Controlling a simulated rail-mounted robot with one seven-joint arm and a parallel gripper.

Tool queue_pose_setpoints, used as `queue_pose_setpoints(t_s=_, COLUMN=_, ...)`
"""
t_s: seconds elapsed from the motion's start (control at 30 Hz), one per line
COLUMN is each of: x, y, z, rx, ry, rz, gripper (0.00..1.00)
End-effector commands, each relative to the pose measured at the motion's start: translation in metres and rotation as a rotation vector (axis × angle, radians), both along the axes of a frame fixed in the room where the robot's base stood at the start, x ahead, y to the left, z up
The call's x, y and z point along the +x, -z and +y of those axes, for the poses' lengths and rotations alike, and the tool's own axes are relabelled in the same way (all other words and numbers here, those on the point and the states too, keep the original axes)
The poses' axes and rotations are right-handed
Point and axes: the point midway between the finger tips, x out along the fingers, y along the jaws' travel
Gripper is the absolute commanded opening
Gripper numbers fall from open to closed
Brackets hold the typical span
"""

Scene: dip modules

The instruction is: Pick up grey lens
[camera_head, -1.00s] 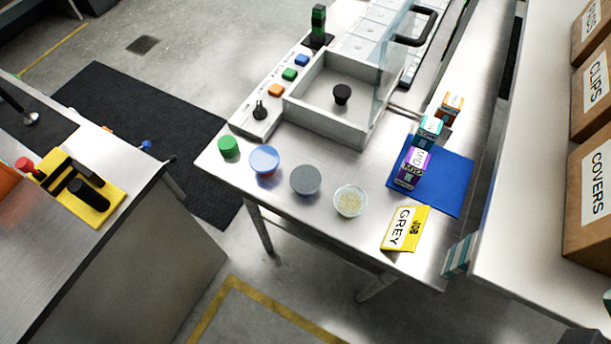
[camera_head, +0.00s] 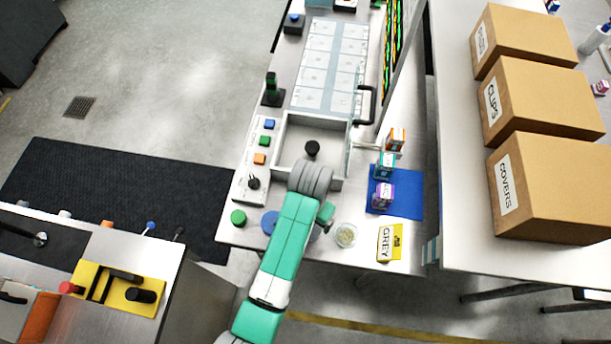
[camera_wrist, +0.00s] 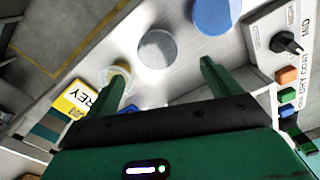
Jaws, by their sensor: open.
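The grey lens (camera_wrist: 157,48) is a flat grey disc on the metal table in the wrist view, lying beyond and roughly between my fingertips. In the head view my arm covers nearly all of it. My gripper (camera_wrist: 163,72) is open and empty, with its two green fingers pointing toward the table and apart from the lens. In the head view the gripper is mostly hidden under my arm. A yellow job card reading GREY (camera_head: 389,243) lies at the right of the table's front; it also shows in the wrist view (camera_wrist: 75,100).
A blue disc (camera_head: 269,222) and a green one (camera_head: 238,217) lie left of the lens. A small clear dish (camera_head: 346,235) stands to its right. Behind is an open-topped tray box (camera_head: 336,184) with a black knob, beside a button panel (camera_head: 245,180). Small boxes stand near a blue mat (camera_head: 407,204).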

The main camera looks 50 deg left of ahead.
Motion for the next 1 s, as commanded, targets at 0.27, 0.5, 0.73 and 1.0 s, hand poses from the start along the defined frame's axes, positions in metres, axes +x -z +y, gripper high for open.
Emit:
queue_pose_setpoints(t_s=0.27, x=-0.001, y=0.027, z=-0.003, rx=0.000, ry=0.000, rz=0.001, gripper=0.89)
queue_pose_setpoints(t_s=0.5, x=-0.001, y=0.063, z=-0.005, rx=0.001, ry=-0.001, rz=-0.002, gripper=0.89)
queue_pose_setpoints(t_s=0.73, x=-0.001, y=0.065, z=-0.005, rx=0.002, ry=0.000, rz=-0.003, gripper=0.89)
queue_pose_setpoints(t_s=1.0, x=-0.001, y=0.065, z=-0.005, rx=0.002, ry=0.000, rz=-0.003, gripper=0.41)
